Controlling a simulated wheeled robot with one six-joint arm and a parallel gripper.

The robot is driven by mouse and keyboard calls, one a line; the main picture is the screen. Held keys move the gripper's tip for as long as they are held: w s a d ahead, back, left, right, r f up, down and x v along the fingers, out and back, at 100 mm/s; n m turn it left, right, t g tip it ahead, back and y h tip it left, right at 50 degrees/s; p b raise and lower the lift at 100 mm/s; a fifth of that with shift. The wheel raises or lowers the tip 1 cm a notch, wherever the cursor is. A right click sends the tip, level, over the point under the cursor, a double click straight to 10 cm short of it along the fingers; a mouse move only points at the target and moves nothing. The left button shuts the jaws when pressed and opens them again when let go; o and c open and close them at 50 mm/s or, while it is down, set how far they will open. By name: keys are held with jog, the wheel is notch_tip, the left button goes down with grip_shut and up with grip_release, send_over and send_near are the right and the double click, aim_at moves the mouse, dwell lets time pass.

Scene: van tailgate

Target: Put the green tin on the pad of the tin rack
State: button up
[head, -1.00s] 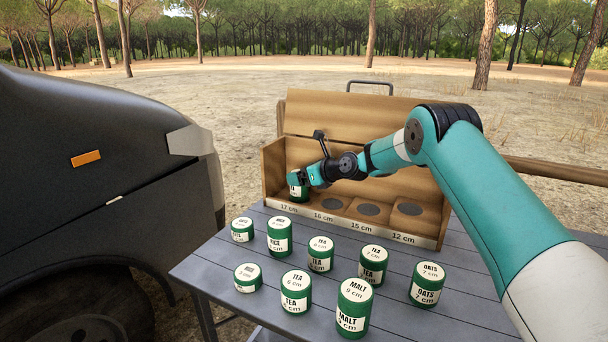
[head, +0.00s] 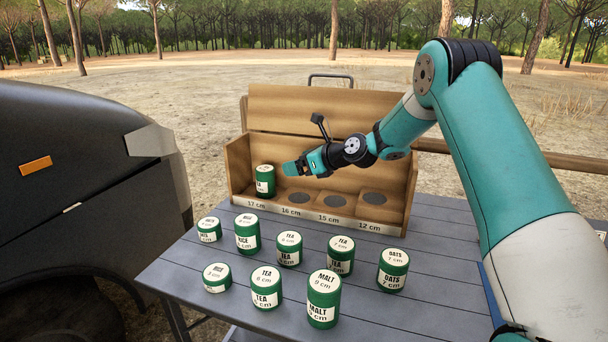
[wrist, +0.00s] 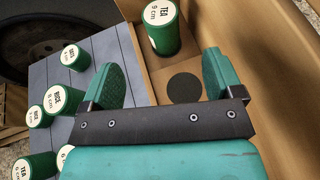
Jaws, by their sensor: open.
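A green tin (head: 265,181) with a white label stands upright in the leftmost bay of the wooden tin rack (head: 390,222), above the 17 cm mark. It hides the pad of that bay. It also shows in the wrist view (wrist: 164,33), where its white lid reads TEA. My gripper (head: 287,169) is just right of this tin, apart from it. In the wrist view my gripper (wrist: 157,62) has its fingers spread, with nothing between them. The dark round pad (wrist: 185,88) of the neighbouring bay is bare.
Several other green tins stand on the grey slatted table in front of the rack, among them a tall MALT tin (head: 323,300) and an OATS tin (head: 393,271). Three rack pads are bare, marked 16, 15 and 12 cm. A dark van (head: 70,190) is at left.

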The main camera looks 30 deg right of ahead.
jog(key=s+a+r+n+g, duration=0.3)
jog(key=s+a+r+n, duration=0.1)
jog(key=s+a+n, duration=0.5)
jog(key=s+a+r+n+g, duration=0.3)
jog(key=s+a+n, duration=0.5)
jog(key=s+n, duration=0.15)
jog(key=s+n+g+h, duration=0.2)
jog(key=s+n+g, duration=0.3)
jog(key=s+n, duration=1.3)
jog(key=s+f, duration=0.1)
jog(key=s, duration=0.7)
jog(key=shift+s+a+h, duration=0.35)
jog(key=shift+h, duration=0.05)
